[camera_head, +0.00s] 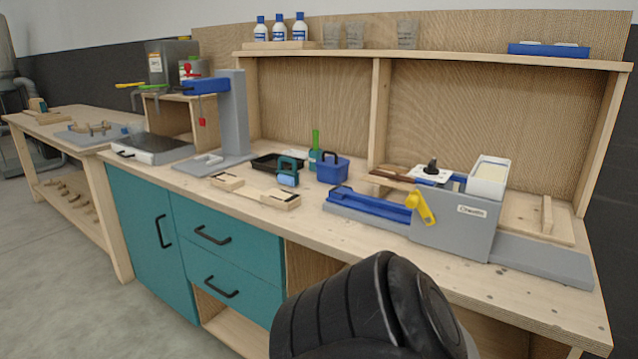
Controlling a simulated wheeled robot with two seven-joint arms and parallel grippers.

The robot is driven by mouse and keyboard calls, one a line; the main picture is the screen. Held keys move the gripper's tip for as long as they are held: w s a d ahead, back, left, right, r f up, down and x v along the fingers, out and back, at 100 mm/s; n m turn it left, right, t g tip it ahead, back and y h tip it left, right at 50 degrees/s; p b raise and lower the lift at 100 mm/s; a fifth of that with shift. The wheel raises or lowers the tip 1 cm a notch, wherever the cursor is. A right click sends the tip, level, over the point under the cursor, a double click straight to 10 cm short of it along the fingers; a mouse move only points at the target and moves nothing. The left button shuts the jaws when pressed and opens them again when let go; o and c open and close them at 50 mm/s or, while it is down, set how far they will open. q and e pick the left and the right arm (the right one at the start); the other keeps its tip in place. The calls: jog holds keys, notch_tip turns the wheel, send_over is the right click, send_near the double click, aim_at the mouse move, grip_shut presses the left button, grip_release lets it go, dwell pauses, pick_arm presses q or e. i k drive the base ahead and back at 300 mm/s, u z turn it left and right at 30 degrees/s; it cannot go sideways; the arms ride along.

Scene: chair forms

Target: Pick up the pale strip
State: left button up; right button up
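A pale, narrow strip (255,190) appears to lie on the workbench between two small light-wood blocks, a left block (227,181) and a right block (281,199). It is close in colour to the wooden top, so its ends and exact contact with the blocks are hard to tell. Neither of my grippers is in view. A black ribbed part of my own body fills the bottom middle of the picture, well in front of the strip and below it in the picture.
A grey column tool (233,115) stands to the left. A grey and blue machine (455,225) stands to the right. The bench edge (240,205) in front is clear.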

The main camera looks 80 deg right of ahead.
aim_at(408, 189)
jog(key=k, duration=1.05)
jog(key=z, duration=0.55)
